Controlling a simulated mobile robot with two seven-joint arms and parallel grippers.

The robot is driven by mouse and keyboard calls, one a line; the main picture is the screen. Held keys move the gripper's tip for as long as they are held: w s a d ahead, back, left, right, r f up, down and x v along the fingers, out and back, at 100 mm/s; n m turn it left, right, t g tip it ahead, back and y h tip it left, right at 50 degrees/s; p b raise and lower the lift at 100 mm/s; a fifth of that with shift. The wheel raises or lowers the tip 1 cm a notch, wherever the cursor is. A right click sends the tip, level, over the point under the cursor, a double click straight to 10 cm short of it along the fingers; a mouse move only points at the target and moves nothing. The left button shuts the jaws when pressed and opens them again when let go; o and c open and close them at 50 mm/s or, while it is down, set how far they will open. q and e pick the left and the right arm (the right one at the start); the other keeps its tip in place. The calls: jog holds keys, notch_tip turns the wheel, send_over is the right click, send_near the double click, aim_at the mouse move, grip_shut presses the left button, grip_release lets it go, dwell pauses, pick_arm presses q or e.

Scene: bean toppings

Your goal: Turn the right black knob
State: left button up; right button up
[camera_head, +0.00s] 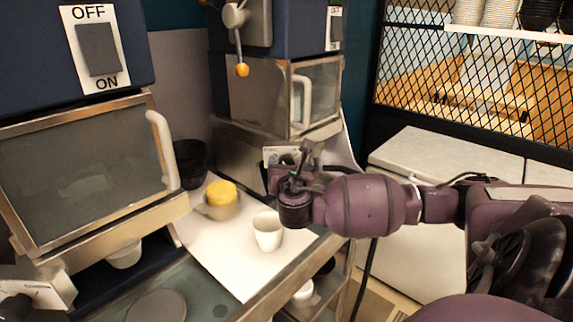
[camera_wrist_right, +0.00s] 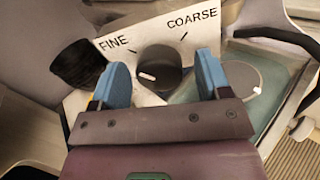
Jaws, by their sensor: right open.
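The right black knob (camera_wrist_right: 160,70) is round with a small white mark. It sits on a white panel (camera_wrist_right: 135,35) lettered FINE and COARSE, in the right wrist view. My right gripper (camera_wrist_right: 162,78) is open, with one blue fingertip on each side of the knob; I cannot tell whether either touches it. In the head view my right gripper (camera_head: 289,168) is in front of the right machine's lower panel (camera_head: 271,153) and hides most of the knob. My left gripper is not in view.
A white cup (camera_head: 267,230), a yellow-topped cup (camera_head: 221,197) and a black cup (camera_head: 191,165) stand left of my right gripper. The left machine (camera_head: 85,175) fills the left side. A metal mesh (camera_head: 470,75) and white cabinets (camera_head: 430,155) are at right.

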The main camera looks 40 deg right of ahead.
jog(key=shift+w+d, duration=0.1)
jog(key=shift+w, duration=0.05)
jog(key=c, duration=0.9)
